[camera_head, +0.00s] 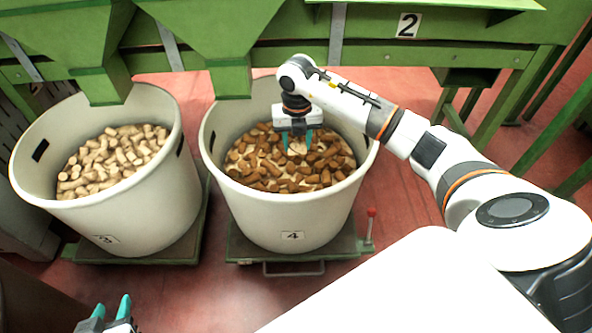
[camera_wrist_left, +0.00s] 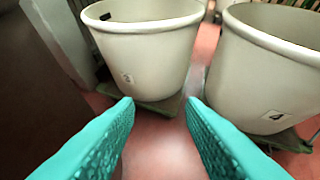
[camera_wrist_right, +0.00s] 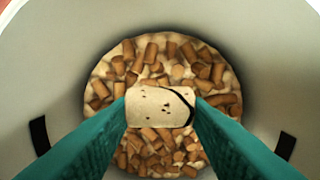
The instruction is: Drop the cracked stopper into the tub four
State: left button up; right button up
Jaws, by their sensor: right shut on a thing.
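My right gripper (camera_head: 299,139) is inside the opening of tub four (camera_head: 292,209), above the corks in it. In the right wrist view its teal fingers are shut on the cracked stopper (camera_wrist_right: 160,107), a pale cork with a dark curved crack at its right end. In the head view the stopper shows small and pale between the fingers (camera_head: 298,148). Tub four is white, labelled 4, and holds brown and pale corks. My left gripper (camera_head: 110,308) is open and empty at the bottom left; its fingers stand apart in the left wrist view (camera_wrist_left: 160,120).
Tub three (camera_head: 150,215), full of pale corks, stands to the left of tub four. Both stand on green platforms, and a red-knobbed lever (camera_head: 370,225) rises beside tub four. Green chutes (camera_head: 225,50) hang over the backs of the tubs. Red floor is open in front.

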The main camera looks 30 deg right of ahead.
jog(key=shift+f+b, duration=0.35)
jog(key=shift+f, duration=0.15)
pick_arm(q)
jog(key=shift+w+d+r+t+h, duration=0.25)
jog(key=shift+w+d+r+t, duration=0.1)
jog(key=shift+w+r+t, duration=0.5)
jog(key=shift+w+d+r+t+h, duration=0.3)
jog(key=shift+w+r+t, duration=0.3)
jog(key=shift+r, duration=0.3)
pick_arm(e)
jog(key=shift+f, duration=0.1)
pick_arm(q)
jog(key=shift+s, duration=0.1)
pick_arm(e)
jog(key=o, duration=1)
jog(key=shift+o, duration=0.2)
